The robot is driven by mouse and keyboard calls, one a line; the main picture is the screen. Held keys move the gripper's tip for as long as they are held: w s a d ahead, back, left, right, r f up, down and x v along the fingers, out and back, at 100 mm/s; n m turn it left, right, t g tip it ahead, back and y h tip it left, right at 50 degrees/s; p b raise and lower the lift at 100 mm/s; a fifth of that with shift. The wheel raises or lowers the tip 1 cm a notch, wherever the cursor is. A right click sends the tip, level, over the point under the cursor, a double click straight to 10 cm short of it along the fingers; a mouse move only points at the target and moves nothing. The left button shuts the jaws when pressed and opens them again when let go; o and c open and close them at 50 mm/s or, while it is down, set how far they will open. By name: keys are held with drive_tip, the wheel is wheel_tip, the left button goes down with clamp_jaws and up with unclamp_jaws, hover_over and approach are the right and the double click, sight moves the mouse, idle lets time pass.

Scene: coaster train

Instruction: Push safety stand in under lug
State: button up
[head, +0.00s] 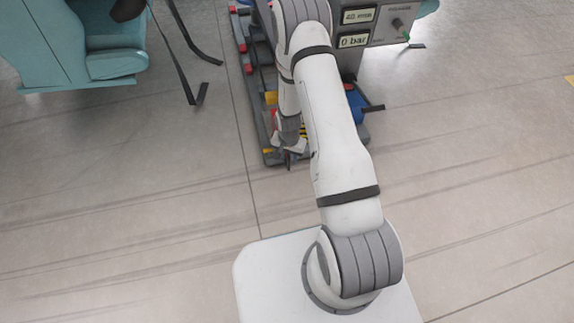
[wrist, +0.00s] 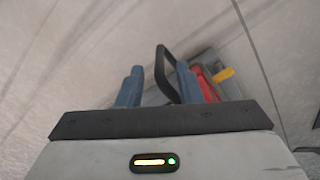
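My gripper (wrist: 158,80) shows two blue-grey fingers standing apart in the wrist view, with a gap between them. A black handle loop (wrist: 161,62) rises between the fingers, close to the right one; I cannot tell if they touch. A red part (wrist: 208,88) with a yellow piece (wrist: 223,75) lies just beyond the right finger, on a grey base. I cannot tell for sure that this is the safety stand. In the head view my gripper (head: 289,148) is low at the near end of a grey frame (head: 272,158), partly hidden by my arm. I cannot make out the lug.
A grey control box (head: 385,28) with displays reading 40 mm and 0 bar stands behind my arm. A blue part (head: 356,104) sits low below it. A teal seat unit (head: 90,45) with hanging black straps (head: 190,90) is at left. The floor in front is clear.

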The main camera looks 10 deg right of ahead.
sight(289, 169)
wheel_tip(289, 169, down, 4)
drive_tip(key=shift+f+b, duration=0.15)
drive_tip(key=shift+b, duration=0.5)
drive_tip(key=shift+c, duration=0.3)
drive_tip(key=shift+d, duration=0.1)
drive_tip(key=c, duration=0.6)
clamp_jaws()
drive_tip(key=shift+s, duration=0.1)
